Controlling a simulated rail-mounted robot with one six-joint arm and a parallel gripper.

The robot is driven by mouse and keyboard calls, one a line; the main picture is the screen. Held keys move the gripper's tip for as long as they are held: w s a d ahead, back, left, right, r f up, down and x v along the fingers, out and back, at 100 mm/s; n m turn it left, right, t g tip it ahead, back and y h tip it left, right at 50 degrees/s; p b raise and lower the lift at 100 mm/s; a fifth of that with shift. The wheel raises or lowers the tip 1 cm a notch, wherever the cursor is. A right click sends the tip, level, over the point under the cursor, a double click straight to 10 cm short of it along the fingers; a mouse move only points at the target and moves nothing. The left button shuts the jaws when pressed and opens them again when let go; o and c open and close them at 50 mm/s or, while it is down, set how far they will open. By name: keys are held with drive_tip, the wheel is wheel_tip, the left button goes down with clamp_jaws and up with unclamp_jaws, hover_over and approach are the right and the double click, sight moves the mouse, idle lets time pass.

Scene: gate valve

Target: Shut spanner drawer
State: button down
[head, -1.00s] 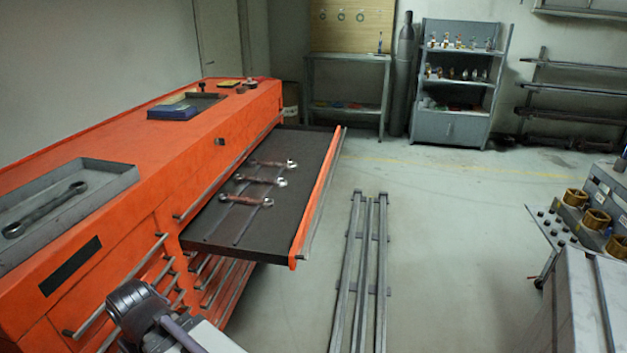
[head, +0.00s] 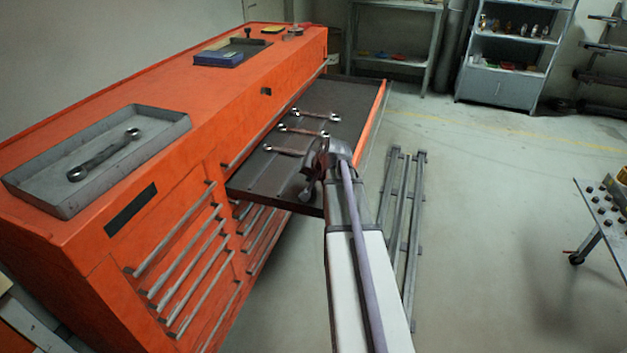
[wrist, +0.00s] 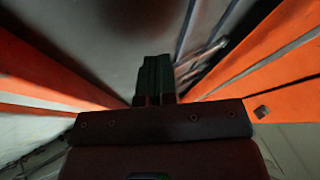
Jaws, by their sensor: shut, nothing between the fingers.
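The spanner drawer (head: 355,92) is pulled out of the orange tool cabinet (head: 150,85). Its dark bed holds three spanners (head: 303,131), and its orange front (head: 374,108) stands well away from the cabinet. My gripper (head: 308,190) is at the drawer's near end, partly hidden by my wrist; I cannot tell whether it touches the drawer. In the wrist view my gripper's dark fingers (wrist: 154,78) are shut together and empty, with orange surfaces on both sides.
A grey tray (head: 155,142) with one large spanner sits on the cabinet top. Closed drawers with bar handles (head: 190,270) lie below. Grey rails (head: 403,230) lie on the floor right of the drawer. A trolley (head: 605,215) stands far right, with clear floor between.

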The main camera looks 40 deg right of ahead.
sight(303, 186)
drive_tip(key=b+x, duration=0.4)
drive_tip(key=x, duration=0.3)
drive_tip(key=shift+s+f, duration=0.1)
drive_tip(key=shift+s, duration=0.15)
drive_tip(key=shift+w+a+r+p, duration=0.2)
drive_tip(key=shift+w+a+r, duration=0.1)
drive_tip(key=shift+w+a, duration=0.2)
drive_tip(key=shift+w+a+r+p, duration=0.2)
drive_tip(key=shift+w+a+r, duration=0.15)
drive_tip(key=shift+w, duration=0.2)
drive_tip(key=shift+w+a, duration=0.25)
drive_tip(key=shift+w, duration=0.1)
drive_tip(key=shift+w+a, duration=0.1)
